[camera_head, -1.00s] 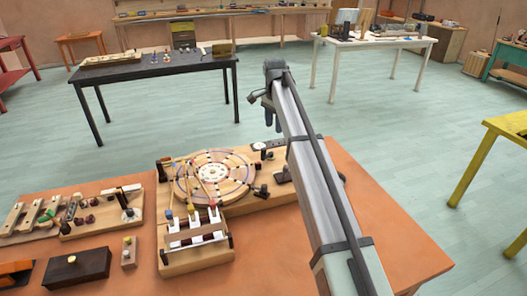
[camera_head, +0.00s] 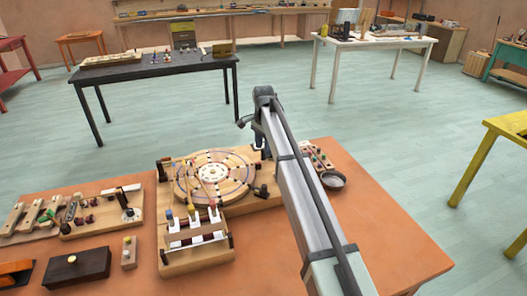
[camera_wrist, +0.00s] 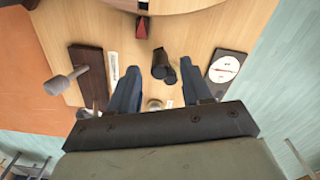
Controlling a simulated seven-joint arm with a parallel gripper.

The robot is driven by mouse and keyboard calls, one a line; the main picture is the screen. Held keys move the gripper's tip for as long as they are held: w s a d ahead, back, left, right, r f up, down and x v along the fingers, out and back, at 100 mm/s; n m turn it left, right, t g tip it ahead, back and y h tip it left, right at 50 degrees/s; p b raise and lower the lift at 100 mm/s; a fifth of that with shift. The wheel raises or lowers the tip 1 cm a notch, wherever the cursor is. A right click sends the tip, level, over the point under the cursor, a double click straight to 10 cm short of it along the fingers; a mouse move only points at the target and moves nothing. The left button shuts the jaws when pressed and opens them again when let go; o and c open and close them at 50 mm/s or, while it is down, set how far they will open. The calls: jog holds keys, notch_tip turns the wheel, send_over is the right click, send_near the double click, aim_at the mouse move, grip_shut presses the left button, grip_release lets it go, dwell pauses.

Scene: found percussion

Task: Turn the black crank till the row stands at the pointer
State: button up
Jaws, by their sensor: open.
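The round wooden disc (camera_head: 213,176) with several rings of marks lies flat on its base; part of its rim (camera_wrist: 180,6) shows at the top of the wrist view. A small dark red wedge (camera_wrist: 142,27), perhaps the pointer, sits at the rim. The black crank (camera_wrist: 160,63), a short dark piece with a round knob, stands on the base just outside the rim. My gripper (camera_wrist: 159,69) is open above the base, with the crank showing between its blue fingers, no contact visible. In the head view my gripper (camera_head: 260,138) is at the disc's far right edge.
A dark block with a grey knob (camera_wrist: 62,83) and a plate with a white dial (camera_wrist: 224,68) flank the fingers. A key rack (camera_head: 195,238) stands in front of the disc. A round pan (camera_head: 333,180) and a small knob board (camera_head: 316,157) lie right of my arm.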

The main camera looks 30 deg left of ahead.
jog(key=shift+f, duration=1.35)
jog(key=shift+c, duration=0.4)
grip_shut()
